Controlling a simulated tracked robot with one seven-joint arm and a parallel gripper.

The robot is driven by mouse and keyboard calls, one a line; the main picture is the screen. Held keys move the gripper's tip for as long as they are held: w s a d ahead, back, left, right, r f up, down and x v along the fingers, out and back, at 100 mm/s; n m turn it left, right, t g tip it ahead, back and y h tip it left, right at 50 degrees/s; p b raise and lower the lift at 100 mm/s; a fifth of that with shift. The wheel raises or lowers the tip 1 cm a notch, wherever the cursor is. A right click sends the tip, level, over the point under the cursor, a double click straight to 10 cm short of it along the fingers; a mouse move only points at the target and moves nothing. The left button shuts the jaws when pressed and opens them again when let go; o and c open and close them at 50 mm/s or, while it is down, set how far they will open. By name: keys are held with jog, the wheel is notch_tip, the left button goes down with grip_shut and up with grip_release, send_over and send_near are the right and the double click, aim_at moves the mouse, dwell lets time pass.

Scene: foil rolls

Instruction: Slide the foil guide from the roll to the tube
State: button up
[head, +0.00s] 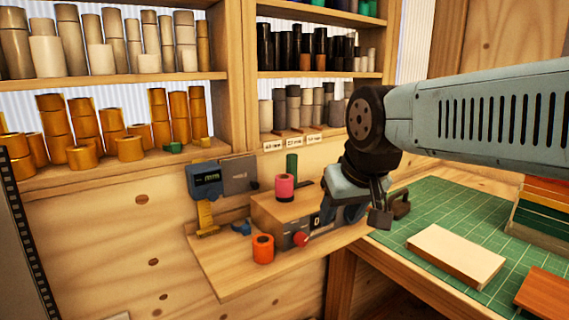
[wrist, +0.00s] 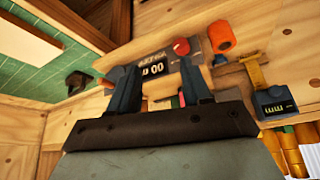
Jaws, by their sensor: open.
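My gripper (head: 342,215) is above the right part of a wooden box device, its fingers apart. In the wrist view my gripper (wrist: 158,78) is open with nothing held between the fingers; the device's small display (wrist: 153,66) shows beyond them. A pink roll (head: 284,187) stands upright on the device (head: 268,208), left of my gripper. A dark green tube (head: 292,165) stands upright behind it. An orange roll (head: 263,248) stands on the wooden ledge in front; it also shows in the wrist view (wrist: 222,37). I cannot tell which part is the foil guide.
A red knob (head: 300,239) sits at the device's front. A blue gauge (head: 207,180) stands at the left. A green mat (head: 440,215) bears a wooden block (head: 456,256) and a dark object (head: 400,204). Shelves of rolls (head: 125,80) rise behind.

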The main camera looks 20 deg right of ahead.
jog(key=w+r+m+g, duration=0.3)
jog(key=w+r+m, duration=0.4)
jog(key=w+r, duration=0.45)
jog(key=r+m+g, duration=0.1)
jog(key=m+g, duration=0.2)
jog(key=m, duration=0.4)
send_over(291, 162)
jog(key=w, duration=0.2)
jog(key=f, duration=1.3)
jog(key=shift+s+d, duration=0.2)
jog(key=shift+d, duration=0.15)
jog(key=shift+r, duration=0.15)
grip_shut()
